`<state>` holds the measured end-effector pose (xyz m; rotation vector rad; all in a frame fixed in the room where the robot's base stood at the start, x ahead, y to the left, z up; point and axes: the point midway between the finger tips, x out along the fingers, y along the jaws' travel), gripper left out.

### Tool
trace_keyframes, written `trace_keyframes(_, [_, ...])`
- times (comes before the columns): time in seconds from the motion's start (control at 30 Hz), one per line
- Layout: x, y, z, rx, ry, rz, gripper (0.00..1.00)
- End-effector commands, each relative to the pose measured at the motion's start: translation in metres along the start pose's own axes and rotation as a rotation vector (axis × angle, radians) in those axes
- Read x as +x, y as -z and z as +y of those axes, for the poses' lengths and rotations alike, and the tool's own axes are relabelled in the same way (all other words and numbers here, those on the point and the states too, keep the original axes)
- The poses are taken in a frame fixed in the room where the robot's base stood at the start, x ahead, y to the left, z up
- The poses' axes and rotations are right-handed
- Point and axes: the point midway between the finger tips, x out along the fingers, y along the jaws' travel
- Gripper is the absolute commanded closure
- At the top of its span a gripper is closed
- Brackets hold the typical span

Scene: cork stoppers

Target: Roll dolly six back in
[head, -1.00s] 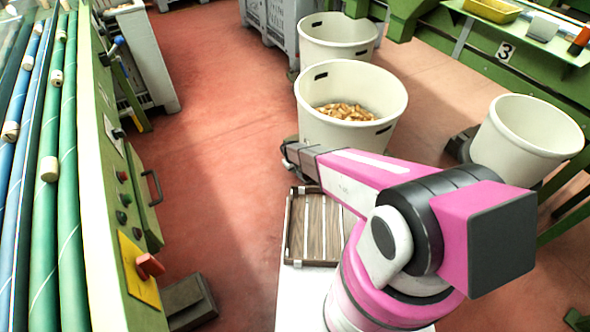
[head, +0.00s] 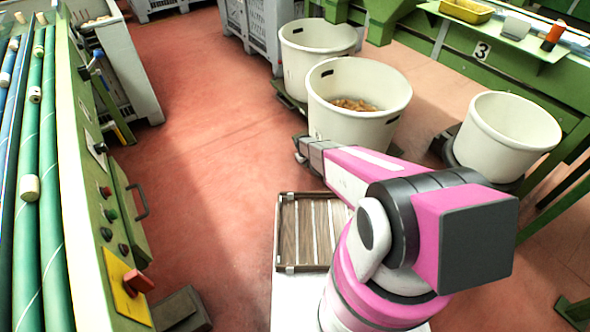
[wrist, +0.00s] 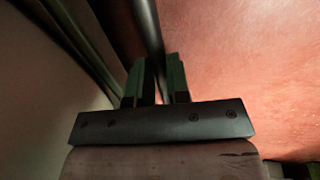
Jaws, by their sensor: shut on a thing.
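A cream tub (head: 345,122) with cork stoppers (head: 354,104) in it stands in front of my arm; the dolly under it is hidden in the head view. My gripper (head: 301,152) is low at the tub's near left side. In the wrist view my gripper (wrist: 157,68) is shut on a dark bar (wrist: 146,22) that runs between its fingers, with a pale curved wall, apparently the tub, at left. No number six is readable, so I cannot confirm which dolly this is.
An empty cream tub (head: 305,65) on a dolly stands close behind. Another empty tub (head: 505,145) stands at right, below a green frame with a "3" plate (head: 482,50). A green machine (head: 85,180) lines the left. Red floor (head: 200,150) between is clear.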

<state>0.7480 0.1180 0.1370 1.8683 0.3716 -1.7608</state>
Motion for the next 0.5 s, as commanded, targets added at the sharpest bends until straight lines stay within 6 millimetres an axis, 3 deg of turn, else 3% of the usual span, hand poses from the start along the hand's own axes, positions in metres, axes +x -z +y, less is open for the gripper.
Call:
trace_keyframes(0.1, [0.008,0.001,0.037,0.003,-0.002,0.0,1.0])
trace_keyframes(0.5, [0.029,0.001,0.14,0.001,-0.003,0.0,1.0])
